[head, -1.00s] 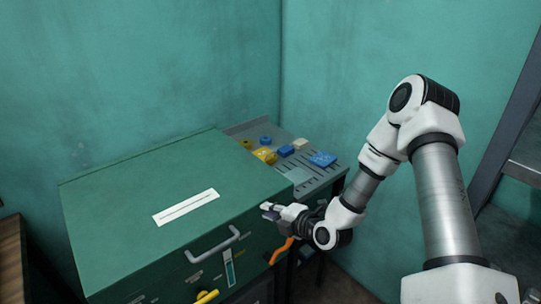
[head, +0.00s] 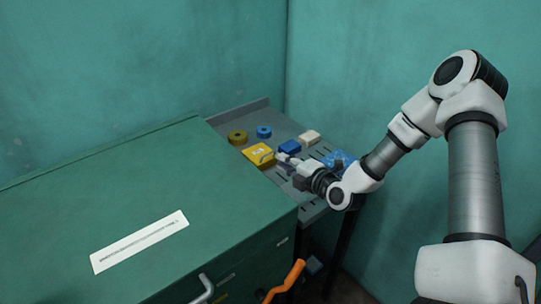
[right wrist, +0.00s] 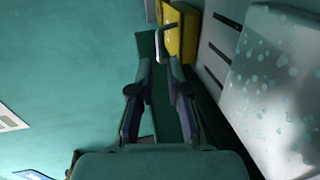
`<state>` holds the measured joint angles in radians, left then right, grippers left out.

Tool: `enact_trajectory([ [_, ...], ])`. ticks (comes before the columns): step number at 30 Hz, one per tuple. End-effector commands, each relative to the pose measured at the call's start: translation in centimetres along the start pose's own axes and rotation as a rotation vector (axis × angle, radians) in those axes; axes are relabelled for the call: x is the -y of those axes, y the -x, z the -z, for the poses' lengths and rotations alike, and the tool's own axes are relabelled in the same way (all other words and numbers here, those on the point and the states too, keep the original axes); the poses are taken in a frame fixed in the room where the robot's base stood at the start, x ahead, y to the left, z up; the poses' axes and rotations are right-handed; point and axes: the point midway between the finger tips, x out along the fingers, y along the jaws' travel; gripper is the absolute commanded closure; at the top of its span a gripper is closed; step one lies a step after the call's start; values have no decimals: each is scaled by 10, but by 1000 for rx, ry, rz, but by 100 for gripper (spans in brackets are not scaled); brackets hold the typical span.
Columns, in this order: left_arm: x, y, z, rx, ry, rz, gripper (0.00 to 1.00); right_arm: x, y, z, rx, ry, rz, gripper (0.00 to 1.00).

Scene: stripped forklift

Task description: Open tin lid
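A small yellow box (head: 256,152), which looks like the tin, lies on the grey slotted shelf beside the green cabinet. A bent metal wire loop (right wrist: 164,38) stands out from its side in the right wrist view, where part of the yellow box (right wrist: 187,30) shows at the top. My right gripper (head: 287,160) is just right of the yellow box in the head view. In the right wrist view its two fingers (right wrist: 160,68) are apart with nothing between them, and the loop is beyond their tips. My left gripper is not in view.
The grey shelf (head: 284,126) also holds a brown ring (head: 237,137), a blue ring (head: 263,131), a blue box (head: 289,148), a pale block (head: 309,137) and a blue patterned item (head: 338,161). The green cabinet (head: 200,190) stands left, its top clear except for a white label.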

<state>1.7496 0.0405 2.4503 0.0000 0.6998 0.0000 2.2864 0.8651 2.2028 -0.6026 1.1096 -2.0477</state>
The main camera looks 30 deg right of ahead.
Motion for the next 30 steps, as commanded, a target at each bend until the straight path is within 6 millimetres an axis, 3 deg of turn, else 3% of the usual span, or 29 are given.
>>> enact_trajectory([
  [9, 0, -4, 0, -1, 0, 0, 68, -1, -55, 2, -3, 6, 1, 83],
  [13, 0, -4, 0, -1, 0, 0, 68, -1, -70, 1, -2, 3, 0, 83],
  [21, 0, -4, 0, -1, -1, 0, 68, -1, -74, 1, -1, -1, 0, 83],
  [23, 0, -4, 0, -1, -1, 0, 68, -1, -74, 1, -1, -1, 0, 100],
  [30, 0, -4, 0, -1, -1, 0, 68, -2, -74, 1, -2, -1, 0, 100],
])
